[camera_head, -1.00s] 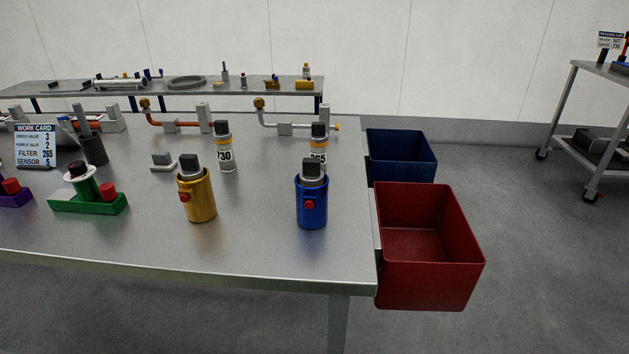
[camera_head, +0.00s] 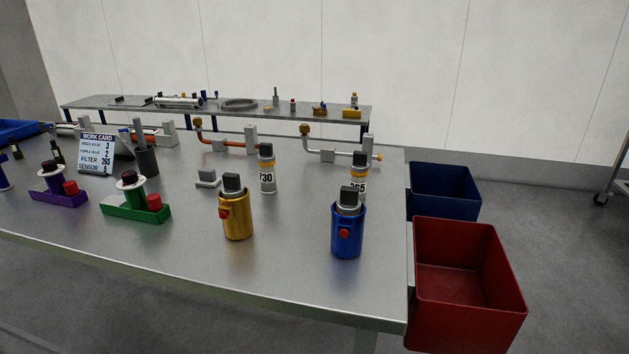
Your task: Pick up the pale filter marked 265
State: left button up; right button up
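The pale filter marked 265 (camera_head: 358,186) stands upright near the right end of the steel table, with a dark cap and an orange band. The blue canister (camera_head: 347,232) stands in front of it and hides its lower part. A similar pale filter marked 730 (camera_head: 267,177) stands upright to its left. The work card (camera_head: 97,153) at the left lists filter 265. Neither of my grippers is in view.
A gold canister (camera_head: 236,212) and green (camera_head: 136,208) and purple (camera_head: 58,194) valve units stand on the table (camera_head: 290,262). Pipe fittings (camera_head: 330,154) lie behind the filters. Blue (camera_head: 444,191) and red (camera_head: 466,325) bins sit beyond the right edge.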

aim_at(359, 167)
jog(key=i+j+z, duration=0.1)
jog(key=j, duration=0.25)
jog(key=i+j+z, duration=0.25)
jog(key=j, duration=0.5)
jog(key=i+j+z, duration=0.15)
jog(key=j, duration=0.25)
jog(key=i, duration=0.1)
